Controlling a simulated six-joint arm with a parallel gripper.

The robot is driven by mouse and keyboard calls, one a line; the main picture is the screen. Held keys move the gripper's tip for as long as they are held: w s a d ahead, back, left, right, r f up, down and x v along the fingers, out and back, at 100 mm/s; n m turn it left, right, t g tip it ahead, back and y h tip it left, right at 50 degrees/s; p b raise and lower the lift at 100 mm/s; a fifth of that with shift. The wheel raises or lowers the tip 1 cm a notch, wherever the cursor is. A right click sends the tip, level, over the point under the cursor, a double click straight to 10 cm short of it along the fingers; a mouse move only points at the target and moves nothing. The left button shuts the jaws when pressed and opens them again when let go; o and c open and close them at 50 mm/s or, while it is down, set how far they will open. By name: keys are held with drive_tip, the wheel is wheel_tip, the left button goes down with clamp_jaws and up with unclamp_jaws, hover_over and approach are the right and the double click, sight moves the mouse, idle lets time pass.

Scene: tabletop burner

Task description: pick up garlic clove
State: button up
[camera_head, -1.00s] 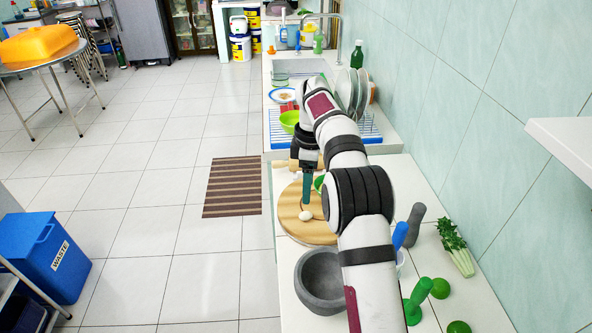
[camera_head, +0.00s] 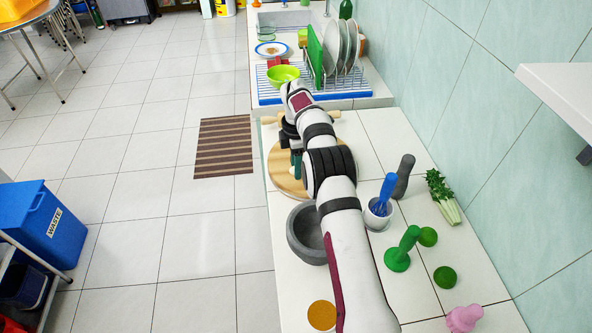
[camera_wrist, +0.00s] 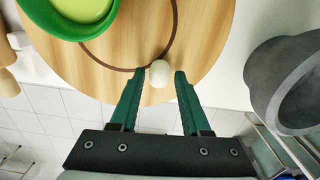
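The garlic clove (camera_wrist: 159,74) is a small, pale, rounded piece on the round wooden cutting board (camera_wrist: 205,35). My gripper (camera_wrist: 160,82) has two teal fingers, spread apart and pointing at the board. The clove lies between the fingertips, close to the left one; I cannot tell whether they touch. In the head view my gripper (camera_head: 296,168) points down at the board (camera_head: 285,180), with a bit of the clove just beside its fingers. My arm covers the board's right part.
A green bowl (camera_wrist: 70,18) stands on the board, with a thin brown ring curving beside it. A grey mortar (camera_head: 304,232) stands close in front of the board. A rolling pin (camera_head: 271,119) lies behind. A blue-handled brush, green tool and limes are to the right.

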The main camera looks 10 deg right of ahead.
clamp_jaws()
idle(1.1)
